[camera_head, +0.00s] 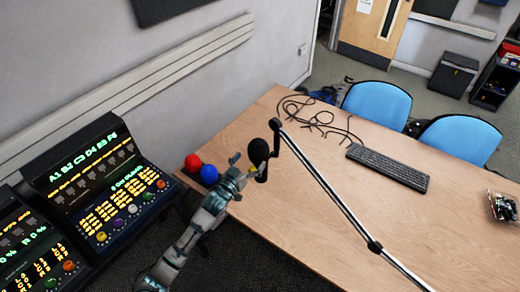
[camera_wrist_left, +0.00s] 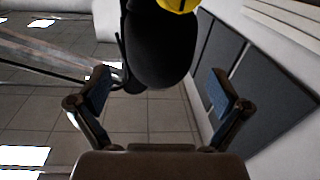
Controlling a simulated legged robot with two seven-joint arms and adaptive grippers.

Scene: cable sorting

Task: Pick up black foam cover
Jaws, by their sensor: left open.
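The black foam cover (camera_head: 258,151) is a rounded dark shape at the upper end of the microphone boom arm (camera_head: 325,183), above the near left part of the table. My left gripper (camera_head: 248,166) is open, with its fingers close to the cover. In the left wrist view the foam cover (camera_wrist_left: 158,52) fills the upper middle, ahead of and between the spread fingers of my left gripper (camera_wrist_left: 158,92). Nothing is held, and I cannot tell whether a finger touches it. A yellow piece (camera_wrist_left: 178,4) shows at the top edge by the cover. My right gripper is not in view.
A red ball (camera_head: 193,162) and a blue ball (camera_head: 209,173) sit by the table's left edge, beside my left arm. Black cables (camera_head: 318,122) and a keyboard (camera_head: 388,167) lie on the wooden table (camera_head: 270,240). Lit control panels (camera_head: 100,185) stand at the left.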

